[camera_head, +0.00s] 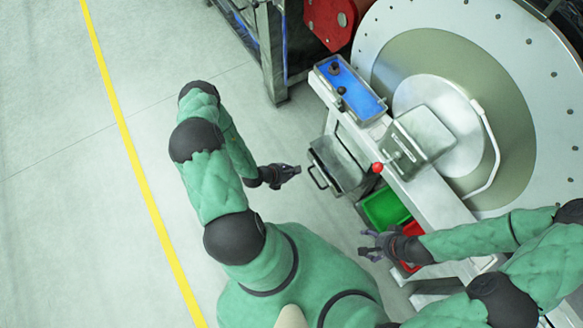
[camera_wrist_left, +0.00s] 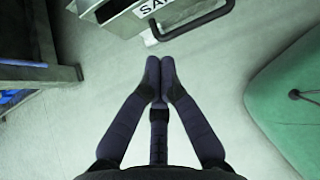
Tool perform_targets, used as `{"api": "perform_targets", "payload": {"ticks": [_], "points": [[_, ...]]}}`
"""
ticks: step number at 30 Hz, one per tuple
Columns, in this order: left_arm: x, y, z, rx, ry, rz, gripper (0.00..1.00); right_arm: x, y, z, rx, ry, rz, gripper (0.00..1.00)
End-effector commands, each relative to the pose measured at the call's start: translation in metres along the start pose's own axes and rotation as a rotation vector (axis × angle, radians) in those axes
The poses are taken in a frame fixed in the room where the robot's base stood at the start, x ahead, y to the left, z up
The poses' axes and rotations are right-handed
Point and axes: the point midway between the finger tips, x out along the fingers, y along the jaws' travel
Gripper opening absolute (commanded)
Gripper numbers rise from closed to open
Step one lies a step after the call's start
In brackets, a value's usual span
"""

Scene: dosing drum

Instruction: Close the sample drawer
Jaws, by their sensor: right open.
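The sample drawer (camera_head: 340,164) is a grey metal box standing out to the left from under the white bench, its open top showing. Its dark handle (camera_head: 317,177) faces my left arm. In the left wrist view the drawer front (camera_wrist_left: 112,12) with part of a label and the dark handle (camera_wrist_left: 195,20) show at the top edge; the rest is cut off. My left gripper (camera_head: 297,170) is just left of the handle, apart from it. Its fingertips (camera_wrist_left: 160,68) are together with nothing between them. My right gripper (camera_head: 364,245) is open and empty, below the drawer near the bins.
A green bin (camera_head: 385,208) and a red bin (camera_head: 414,229) sit under the white bench (camera_head: 440,200). A blue tray (camera_head: 350,88), a red knob (camera_head: 377,168) and a grey hinged lid (camera_head: 424,135) are near the large drum (camera_head: 440,50). Floor on the left is clear.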

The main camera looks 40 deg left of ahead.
Motion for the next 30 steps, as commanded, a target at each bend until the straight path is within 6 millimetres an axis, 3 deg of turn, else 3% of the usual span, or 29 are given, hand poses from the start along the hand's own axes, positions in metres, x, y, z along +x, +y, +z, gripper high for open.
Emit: {"api": "perform_targets", "payload": {"ticks": [6, 12, 30], "points": [[0.044, 0.000, -0.002, 0.002, -0.001, -0.001, 0.00, 0.021, 0.007, -0.001, 0.000, 0.000, 0.000, 0.74], [0.064, 0.000, 0.016, 0.003, -0.001, -0.002, 0.00, 0.029, 0.011, -0.001, 0.000, 0.000, 0.000, 0.74], [0.073, 0.000, 0.027, -0.001, 0.000, 0.000, 0.00, 0.033, 0.012, -0.001, 0.000, 0.000, 0.000, 0.74]]}}
